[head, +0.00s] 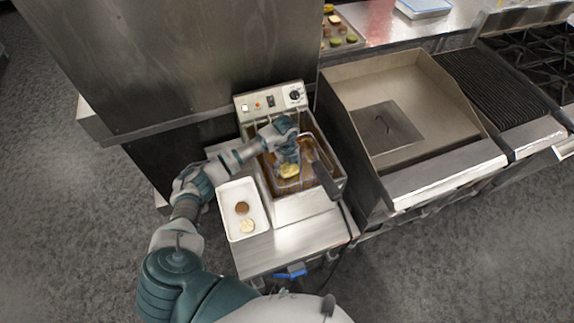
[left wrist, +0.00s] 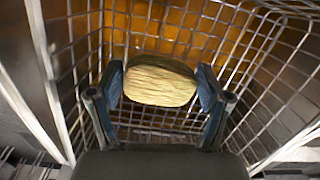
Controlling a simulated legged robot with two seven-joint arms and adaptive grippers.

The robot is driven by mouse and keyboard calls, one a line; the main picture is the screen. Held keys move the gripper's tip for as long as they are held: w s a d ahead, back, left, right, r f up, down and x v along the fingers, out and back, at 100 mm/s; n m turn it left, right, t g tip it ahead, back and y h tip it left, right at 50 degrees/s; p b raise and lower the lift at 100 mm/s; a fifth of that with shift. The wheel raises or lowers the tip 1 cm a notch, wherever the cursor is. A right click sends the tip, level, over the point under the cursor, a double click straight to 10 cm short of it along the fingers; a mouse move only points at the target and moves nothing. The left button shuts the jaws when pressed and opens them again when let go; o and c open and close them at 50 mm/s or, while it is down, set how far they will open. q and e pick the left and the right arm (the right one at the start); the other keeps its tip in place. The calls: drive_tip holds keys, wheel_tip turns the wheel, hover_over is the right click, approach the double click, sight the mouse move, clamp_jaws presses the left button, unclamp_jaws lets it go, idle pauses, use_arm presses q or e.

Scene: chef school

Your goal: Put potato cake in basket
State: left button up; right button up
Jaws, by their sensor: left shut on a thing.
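My left gripper (left wrist: 160,88) is shut on a pale yellow, ridged potato cake (left wrist: 160,80), with one finger on each side of it. In the left wrist view, the wire mesh of the fryer basket (left wrist: 225,30) surrounds the cake and fingers, with orange-brown oil beyond the mesh. In the head view the potato cake (head: 289,171) shows below my left gripper (head: 288,160), over the basket in the fryer. I cannot tell whether the cake touches the basket's bottom. My right gripper is not in view.
A white tray (head: 232,193) left of the fryer holds a brown round piece (head: 242,208) and a pale piece (head: 247,226). The basket's dark handle (head: 327,182) sticks out toward the front. A griddle (head: 400,105) stands to the right.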

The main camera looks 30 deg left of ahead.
sight(286, 166)
use_arm(q)
drive_tip(key=o, duration=0.9)
drive_tip(key=shift+r, duration=0.15)
wheel_tip(286, 166, up, 13)
drive_tip(key=shift+a+b, duration=0.1)
drive_tip(key=shift+b, duration=0.2)
